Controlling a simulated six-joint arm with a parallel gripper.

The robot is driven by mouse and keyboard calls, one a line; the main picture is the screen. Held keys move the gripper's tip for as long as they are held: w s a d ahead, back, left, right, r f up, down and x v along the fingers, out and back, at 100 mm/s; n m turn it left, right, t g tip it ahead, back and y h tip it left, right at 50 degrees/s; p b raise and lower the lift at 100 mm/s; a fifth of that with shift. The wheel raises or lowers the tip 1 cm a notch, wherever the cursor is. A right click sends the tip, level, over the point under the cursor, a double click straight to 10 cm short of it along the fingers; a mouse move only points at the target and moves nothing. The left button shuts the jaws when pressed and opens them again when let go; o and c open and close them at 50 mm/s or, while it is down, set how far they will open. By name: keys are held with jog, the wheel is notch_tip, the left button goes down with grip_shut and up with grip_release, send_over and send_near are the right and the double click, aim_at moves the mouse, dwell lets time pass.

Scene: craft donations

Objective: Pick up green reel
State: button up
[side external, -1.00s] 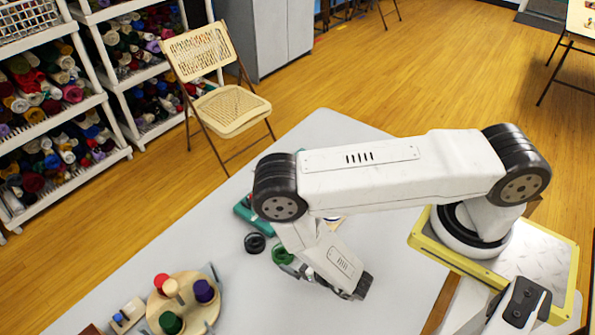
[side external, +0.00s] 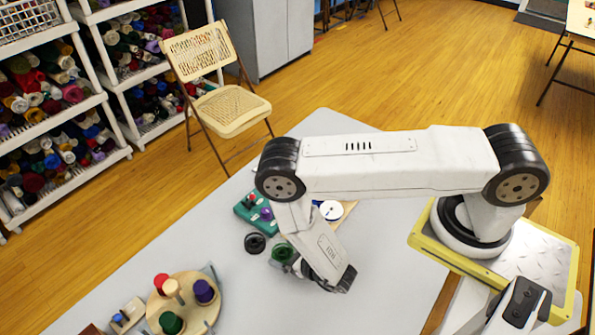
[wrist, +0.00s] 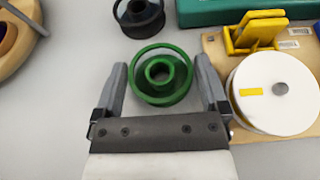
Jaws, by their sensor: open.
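The green reel (wrist: 162,74) lies flat on the grey table, its round flange and hollow hub facing up in the wrist view. My gripper (wrist: 160,65) is open, with one finger on each side of the reel and nothing held. A gap shows on both sides, though contact at the reel's edges is hard to judge. In the side external view the green reel (side external: 282,252) is partly hidden by my gripper's fingers, at the lower end of my arm.
A black reel (wrist: 140,14) lies just beyond the green one. A white reel (wrist: 276,93) on a wooden board (wrist: 213,45) is close to the right finger. A teal box (side external: 243,212) is behind. A round wooden stand (side external: 210,317) with coloured spools is at left.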

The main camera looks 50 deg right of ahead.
jog(key=c, duration=0.9)
jog(key=shift+r, duration=0.15)
jog(key=shift+r, duration=4.85)
jog(key=w+d+m+h, duration=0.2)
jog(key=w+d+h, duration=0.1)
jog(key=w+d+m+g+h, duration=0.1)
jog(key=w+d+m+h, duration=0.1)
jog(key=w+d+m, duration=0.1)
jog(key=shift+w+d+r+h, duration=0.15)
jog(key=shift+w+d+h, duration=0.3)
jog(key=shift+w, duration=0.2)
jog(key=shift+w+d+r+m+g+h, duration=0.1)
jog(key=shift+w+d+m+g+h, duration=1.1)
jog(key=shift+d+m+g, duration=0.65)
jog(key=shift+w+d+f+m+g+h, duration=0.1)
jog(key=shift+w+d+m+g+h, duration=1.25)
jog(key=shift+d, duration=1.05)
jog(key=shift+w+d+r+m+g+h, duration=0.1)
jog(key=shift+w+d+m+g+h, duration=0.85)
jog(key=shift+d+m+g, duration=0.75)
jog(key=shift+d+t, duration=0.4)
